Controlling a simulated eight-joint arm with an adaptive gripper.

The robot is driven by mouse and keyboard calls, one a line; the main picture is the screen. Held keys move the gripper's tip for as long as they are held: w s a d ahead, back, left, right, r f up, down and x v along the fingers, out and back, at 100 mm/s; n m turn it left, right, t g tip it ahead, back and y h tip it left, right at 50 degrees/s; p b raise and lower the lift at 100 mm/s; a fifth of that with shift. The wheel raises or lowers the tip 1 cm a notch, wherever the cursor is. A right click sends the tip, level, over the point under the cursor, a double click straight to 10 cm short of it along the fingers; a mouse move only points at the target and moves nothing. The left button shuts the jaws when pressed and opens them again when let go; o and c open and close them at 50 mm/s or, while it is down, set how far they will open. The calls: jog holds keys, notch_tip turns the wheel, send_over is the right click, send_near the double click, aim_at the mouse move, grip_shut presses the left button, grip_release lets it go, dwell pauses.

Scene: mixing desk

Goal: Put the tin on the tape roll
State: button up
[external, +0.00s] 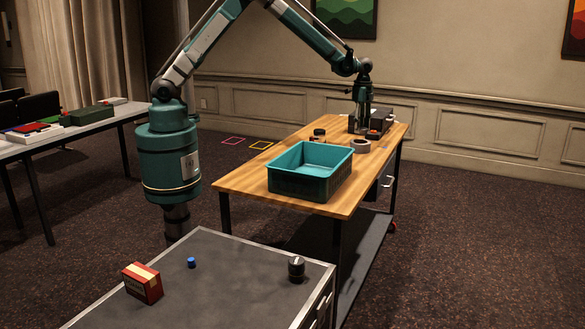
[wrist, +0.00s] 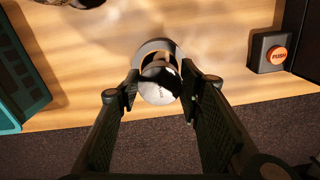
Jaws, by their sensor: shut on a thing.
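My gripper (wrist: 158,88) is shut on the tin (wrist: 158,92), a small round thing with a shiny silver top, held between the two fingertips. The tape roll (wrist: 148,46) is a grey ring on the wooden table, and it shows partly behind the tin in the wrist view. In the external view my gripper (external: 362,128) points down above the far part of the table, over or close to the tape roll (external: 361,146). The held tin is hard to make out there. I cannot tell the exact gap between tin and roll.
A teal bin (external: 310,186) stands nearer on the wooden table (external: 240,181). A push-button box (wrist: 271,51) and a dark box (external: 400,114) are close by. Small round items (external: 318,134) stand behind the bin. The table edge is near the roll.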

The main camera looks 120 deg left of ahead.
jog(key=shift+f, duration=1.85)
jog(key=shift+f, duration=0.2)
jog(key=o, duration=0.9)
jog(key=shift+r, duration=0.15)
notch_tip(320, 180, up, 12)
jog(key=shift+r, duration=0.1)
